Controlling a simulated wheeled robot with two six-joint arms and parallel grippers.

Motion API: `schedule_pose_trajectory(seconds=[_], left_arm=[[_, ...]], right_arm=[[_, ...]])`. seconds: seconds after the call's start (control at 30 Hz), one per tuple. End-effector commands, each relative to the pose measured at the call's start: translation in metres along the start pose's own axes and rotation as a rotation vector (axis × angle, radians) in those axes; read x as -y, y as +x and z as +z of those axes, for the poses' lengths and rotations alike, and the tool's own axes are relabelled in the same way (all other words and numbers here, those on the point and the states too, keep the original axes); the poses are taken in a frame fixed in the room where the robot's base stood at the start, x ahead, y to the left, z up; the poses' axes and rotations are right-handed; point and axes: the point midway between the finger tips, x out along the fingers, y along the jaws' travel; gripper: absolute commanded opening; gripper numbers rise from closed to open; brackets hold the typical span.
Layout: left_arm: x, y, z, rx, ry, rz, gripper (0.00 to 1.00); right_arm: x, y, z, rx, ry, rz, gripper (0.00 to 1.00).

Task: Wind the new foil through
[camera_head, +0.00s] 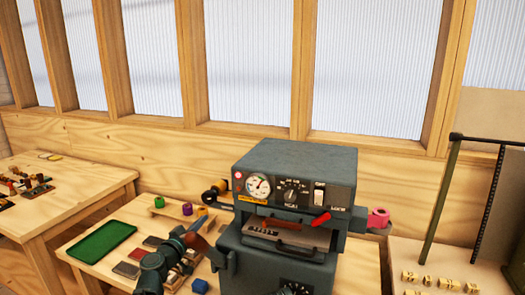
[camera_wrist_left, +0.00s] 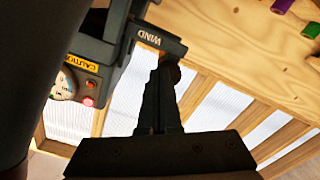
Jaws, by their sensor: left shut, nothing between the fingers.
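The dark grey foil machine (camera_head: 295,165) stands on the middle bench with a dial, knob and switch on its front. A pink roll (camera_head: 378,218) sits on its right side. A dark spool with a yellow part (camera_head: 215,191) is on its left side. My right gripper is out of view.
A green tray (camera_head: 102,241) and a blue block (camera_head: 200,286) lie on the bench. Several brass-coloured blocks (camera_head: 425,281) are at right. A left table (camera_head: 85,184) holds small items.

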Motion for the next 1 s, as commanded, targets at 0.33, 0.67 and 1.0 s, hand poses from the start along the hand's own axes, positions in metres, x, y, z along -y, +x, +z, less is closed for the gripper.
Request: schedule_pose_trajectory(seconds=[0.33,0.67,1.0], left_arm=[[0.000,0.006,0.000,0.000,-0.015,-0.001,0.00],[0.000,0.039,0.000,0.000,-0.014,0.000,0.00],[0.000,0.070,0.000,0.000,-0.014,0.000,0.00]], right_arm=[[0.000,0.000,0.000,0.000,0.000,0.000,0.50],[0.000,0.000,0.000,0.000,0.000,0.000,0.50],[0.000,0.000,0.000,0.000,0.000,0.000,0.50]])
